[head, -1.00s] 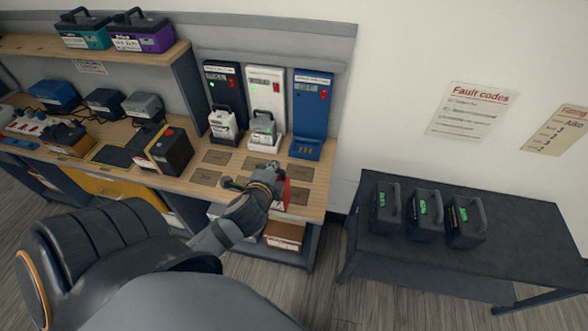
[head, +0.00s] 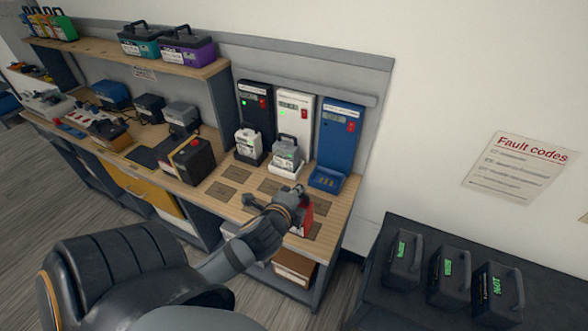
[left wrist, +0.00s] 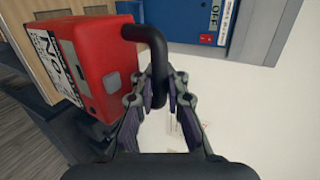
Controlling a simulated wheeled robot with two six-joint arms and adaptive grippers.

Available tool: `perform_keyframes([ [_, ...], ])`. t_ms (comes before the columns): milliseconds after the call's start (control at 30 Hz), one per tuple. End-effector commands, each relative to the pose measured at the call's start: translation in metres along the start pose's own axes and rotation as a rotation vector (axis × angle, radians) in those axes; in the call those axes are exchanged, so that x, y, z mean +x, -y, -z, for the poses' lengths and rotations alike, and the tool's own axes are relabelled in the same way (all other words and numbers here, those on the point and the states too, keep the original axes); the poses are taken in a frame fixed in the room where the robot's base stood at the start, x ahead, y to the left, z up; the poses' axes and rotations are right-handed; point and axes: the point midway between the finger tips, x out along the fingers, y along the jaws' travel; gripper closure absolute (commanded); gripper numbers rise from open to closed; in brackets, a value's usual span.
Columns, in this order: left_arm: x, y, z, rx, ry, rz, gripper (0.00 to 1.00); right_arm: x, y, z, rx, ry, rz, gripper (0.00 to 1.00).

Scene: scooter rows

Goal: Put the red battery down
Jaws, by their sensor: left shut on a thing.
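The red battery (left wrist: 88,62) has a black handle (left wrist: 155,60) and a white label with black print, seen in the left wrist view. My left gripper (left wrist: 162,92) is shut on that handle. In the head view the red battery (head: 305,214) shows only as a red patch, mostly hidden behind my left gripper (head: 290,197). The two are over the right end of the wooden bench (head: 330,232), among its dark square pads (head: 235,174). I cannot tell whether the battery touches the bench. My right gripper is not in view.
Black, white and blue chargers (head: 341,135) stand behind; two hold batteries (head: 286,155), and the blue one looks empty. A dark table (head: 385,262) at right bears three black batteries (head: 449,275).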

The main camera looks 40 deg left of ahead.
Motion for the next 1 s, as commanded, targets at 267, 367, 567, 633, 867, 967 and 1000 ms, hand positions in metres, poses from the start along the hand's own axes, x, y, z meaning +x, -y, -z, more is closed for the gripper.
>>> perform_keyframes([
  [267, 0.059, -0.001, 0.004, -0.006, 0.001, 0.002, 1.0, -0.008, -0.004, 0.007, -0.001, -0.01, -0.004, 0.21],
  [367, 0.077, -0.009, 0.005, -0.004, 0.001, 0.002, 1.0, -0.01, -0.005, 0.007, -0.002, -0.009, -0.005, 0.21],
  [567, 0.103, -0.021, 0.007, -0.003, 0.0, 0.005, 1.0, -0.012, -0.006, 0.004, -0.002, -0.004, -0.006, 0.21],
  [633, 0.106, -0.022, 0.007, -0.003, -0.001, 0.005, 1.0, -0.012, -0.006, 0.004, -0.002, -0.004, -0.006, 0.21],
  [867, 0.116, -0.027, 0.008, -0.004, -0.001, 0.005, 1.0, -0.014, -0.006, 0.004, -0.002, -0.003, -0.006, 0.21],
  [967, 0.122, -0.042, 0.008, -0.004, 0.001, 0.002, 1.0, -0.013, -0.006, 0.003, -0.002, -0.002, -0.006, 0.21],
  [1000, 0.124, -0.046, 0.009, -0.004, 0.0, 0.003, 1.0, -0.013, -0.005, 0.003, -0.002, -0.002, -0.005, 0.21],
])
